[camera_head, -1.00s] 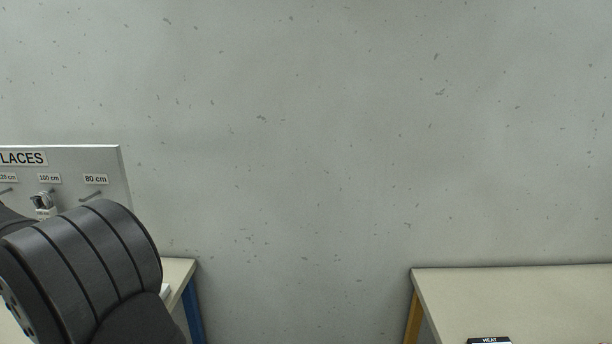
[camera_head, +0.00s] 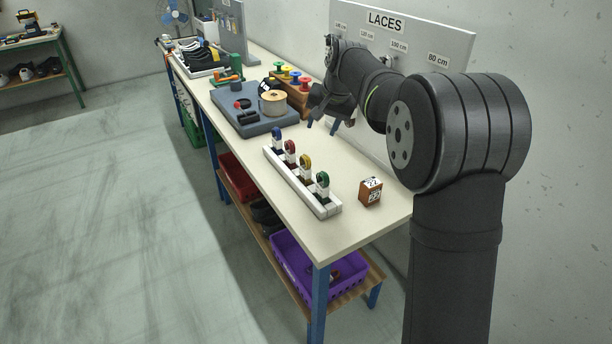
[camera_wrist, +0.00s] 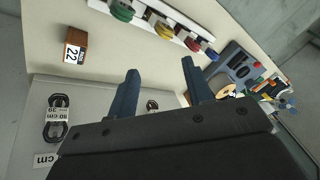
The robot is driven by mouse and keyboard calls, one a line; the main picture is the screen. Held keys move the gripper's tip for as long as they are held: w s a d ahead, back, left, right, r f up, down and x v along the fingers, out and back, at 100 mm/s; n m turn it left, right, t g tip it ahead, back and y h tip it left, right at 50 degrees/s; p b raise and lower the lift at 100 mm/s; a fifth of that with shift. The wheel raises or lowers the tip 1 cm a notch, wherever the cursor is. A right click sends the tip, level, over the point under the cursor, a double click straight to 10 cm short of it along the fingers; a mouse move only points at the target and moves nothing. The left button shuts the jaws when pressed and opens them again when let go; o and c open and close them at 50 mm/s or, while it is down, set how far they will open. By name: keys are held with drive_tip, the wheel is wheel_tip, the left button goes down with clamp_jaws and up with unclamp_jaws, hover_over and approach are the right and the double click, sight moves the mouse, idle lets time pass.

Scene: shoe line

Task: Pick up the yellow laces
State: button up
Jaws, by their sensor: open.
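The yellow laces (camera_head: 305,162) stand as a small bundle with a white band in a long white rack (camera_head: 300,184) on the bench. Blue and red bundles stand on their far side, a green one on the near side. The yellow laces also show in the wrist view (camera_wrist: 164,29), near the top. My gripper (camera_head: 323,126) is open and empty over the bench, to the right of the rack and apart from it. In the wrist view my two blue fingers (camera_wrist: 160,67) are spread, with bare bench between them and the rack.
A brown block marked 22 (camera_head: 370,191) stands right of the rack. A grey fixture (camera_head: 252,118) with a tan spool lies beyond it. The LACES board (camera_head: 455,47) rises behind the bench. A purple crate (camera_head: 290,262) sits below.

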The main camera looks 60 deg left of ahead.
drive_tip(key=m, duration=2.7)
approach(306, 167)
drive_tip(key=x, duration=1)
drive_tip(key=shift+f, duration=0.25)
clamp_jaws()
